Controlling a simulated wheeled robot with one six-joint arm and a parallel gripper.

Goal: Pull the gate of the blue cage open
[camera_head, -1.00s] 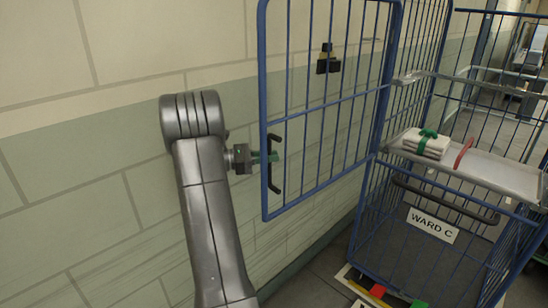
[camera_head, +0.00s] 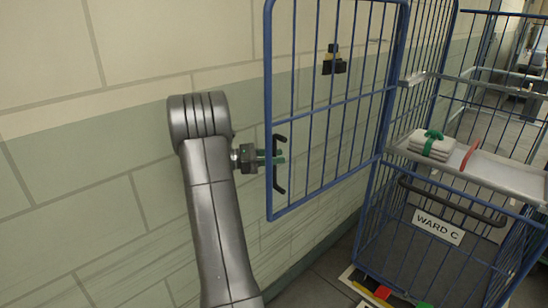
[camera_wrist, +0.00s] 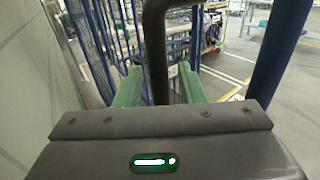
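The gate (camera_head: 328,110) of the blue cage (camera_head: 440,190) stands swung wide open, out to the left near the wall. Its black handle (camera_head: 279,182) is an upright bar on the gate's free edge. My gripper (camera_head: 272,158) is at the handle, left of the gate. In the wrist view the green fingers of my gripper (camera_wrist: 160,90) are spread apart. The dark handle (camera_wrist: 154,50) passes between them, with gaps visible on both sides. The lower part of the handle is hidden behind the gripper body.
The cage holds a grey shelf (camera_head: 495,173) with folded white cloths (camera_head: 430,147) tied in green. A "WARD C" sign (camera_head: 438,226) is on its front. The tiled wall (camera_head: 90,190) is close on the left.

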